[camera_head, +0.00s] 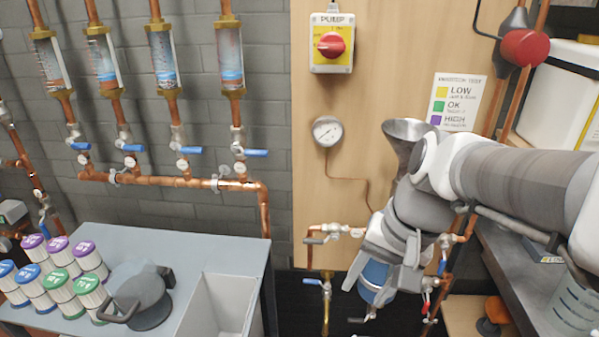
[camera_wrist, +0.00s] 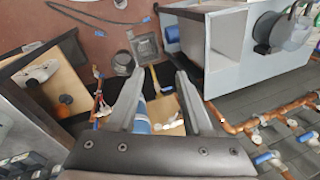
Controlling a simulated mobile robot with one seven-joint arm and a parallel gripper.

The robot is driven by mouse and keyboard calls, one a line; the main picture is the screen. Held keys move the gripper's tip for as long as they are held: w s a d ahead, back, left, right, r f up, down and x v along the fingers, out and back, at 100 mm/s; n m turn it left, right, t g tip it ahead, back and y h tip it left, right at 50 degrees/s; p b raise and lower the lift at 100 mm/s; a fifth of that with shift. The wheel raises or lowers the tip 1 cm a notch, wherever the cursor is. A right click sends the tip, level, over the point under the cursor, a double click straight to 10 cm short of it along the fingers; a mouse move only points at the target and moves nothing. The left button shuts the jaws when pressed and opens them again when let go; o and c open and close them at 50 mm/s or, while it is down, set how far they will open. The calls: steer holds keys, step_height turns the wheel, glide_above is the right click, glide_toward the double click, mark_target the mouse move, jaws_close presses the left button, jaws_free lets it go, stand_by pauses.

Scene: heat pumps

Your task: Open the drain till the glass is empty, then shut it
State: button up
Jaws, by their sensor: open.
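Several upright sight glasses (camera_head: 163,57) with blue liquid in them hang on copper pipes at the upper left in the head view. Blue-handled valves (camera_head: 190,150) sit below them. A blue canister (camera_head: 374,272) is partly hidden behind my gripper (camera_head: 372,288); a blue part also shows between the fingers in the wrist view (camera_wrist: 141,122). A brass pipe with a blue-handled valve (camera_head: 313,282) stands left of the gripper and points down. My gripper (camera_wrist: 158,75) is open and empty, fingers spread, with a yellow pipe (camera_wrist: 154,78) seen beyond the gap. I cannot tell which valve is the drain.
A grey bench (camera_head: 190,262) with several colour-capped jars (camera_head: 60,285), a dark round pot (camera_head: 138,292) and a bin stands at the left. A floor drain (camera_wrist: 144,47) lies beyond the fingers. A red pump switch (camera_head: 331,44) and gauge (camera_head: 327,130) are on the board.

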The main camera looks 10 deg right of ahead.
steer(key=w+d+f+m+y+b, duration=0.3)
steer(key=w+f+m, duration=0.25)
steer(key=f, duration=0.35)
steer(key=w+d+f+m+y+b, duration=0.2)
steer(key=w+f+m+y+b, duration=0.25)
steer(key=f, duration=0.45)
steer(key=w+d+f+m+y+b, duration=0.2)
steer(key=w+d+f+m, duration=0.1)
steer(key=w+f+m, duration=0.45)
steer(key=d+f+m+t+b, duration=0.4)
steer(key=f+m, duration=0.3)
steer(key=f, duration=0.4)
steer(key=d+f+m+t+b, duration=0.1)
steer(key=d+f+m+t, duration=0.2)
steer(key=f+m+t, duration=0.6)
steer(key=d+f+m+t+b, duration=0.2)
steer(key=d+f+m+b, duration=0.3)
steer(key=f, duration=0.8)
steer(key=w+a+r+m, duration=0.1)
steer(key=w+a+r, duration=0.1)
steer(key=w+a, duration=0.8)
steer(key=w+h, duration=0.1)
steer(key=w, duration=0.2)
steer(key=shift+a, duration=0.2)
steer(key=shift+w, duration=0.1)
jaws_close()
steer(key=shift+g, duration=0.3)
